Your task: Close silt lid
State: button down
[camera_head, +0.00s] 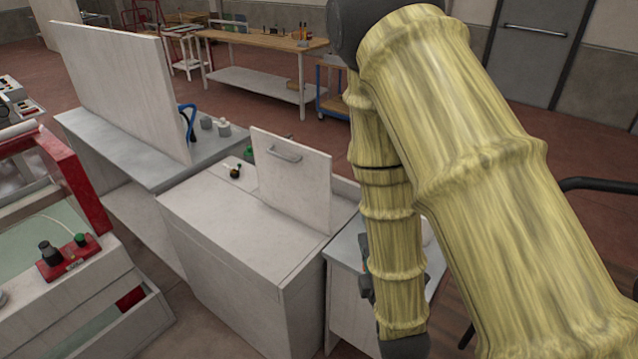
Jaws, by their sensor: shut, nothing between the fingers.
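The silt lid appears to be the pale square panel (292,185) with a bar handle (284,153) near its top. It stands upright, open, on the white cabinet (225,225). The cabinet's flat top lies in front of the panel. My arm, in yellow ribbed covering, comes from the lower right, bends at the top and hangs down to the right of the panel, apart from it in the picture. My gripper cannot be made out; the arm's lower end reaches the bottom of the picture.
A small dark knob or fitting (235,171) sits on the cabinet top. A larger upright board (125,90) stands on the grey bench to the left. A red-framed machine (75,180) is at far left. A grey table (345,250) is partly behind my arm.

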aim_at(294, 178)
jog(key=k, duration=0.7)
jog(key=u, duration=0.6)
jog(key=i, duration=1.35)
jog(key=z, duration=0.5)
